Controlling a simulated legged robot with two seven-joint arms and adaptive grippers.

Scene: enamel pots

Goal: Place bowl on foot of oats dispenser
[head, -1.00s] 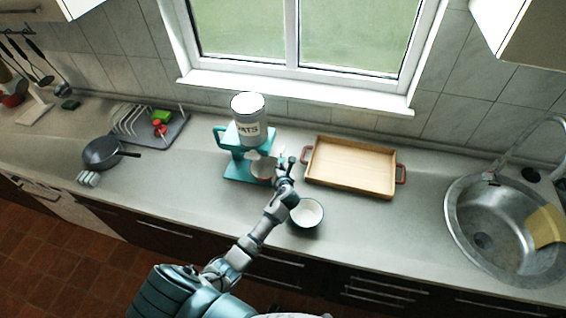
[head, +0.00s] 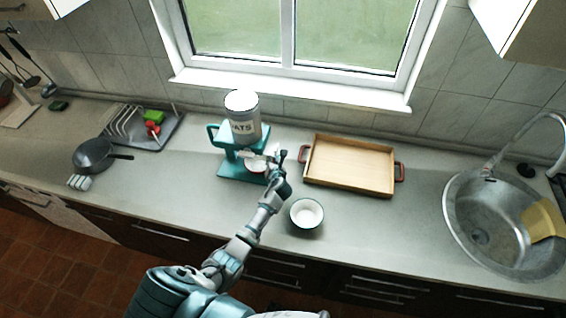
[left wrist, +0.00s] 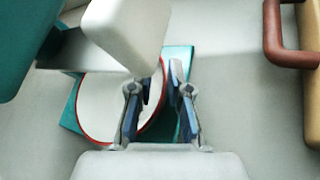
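The oats dispenser (head: 243,128) is teal with a white jar marked "OATS" and stands upright on the counter. A white bowl with a red rim (left wrist: 108,105) sits over its teal foot (left wrist: 189,58), under the spout; it is partly hidden in the head view (head: 255,168). A second white bowl with a dark rim (head: 307,215) stands on the counter, right of the dispenser. My left gripper (left wrist: 157,88) is at the red-rimmed bowl's right side, fingers apart, with the rim passing between them. Contact with the bowl is unclear. My right gripper is out of view.
A wooden tray with red handles (head: 350,165) lies right of the dispenser. A sink (head: 490,238) is at far right. A dish rack (head: 124,127) and dark pan (head: 92,155) are at left. Counter between dispenser and pan is clear.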

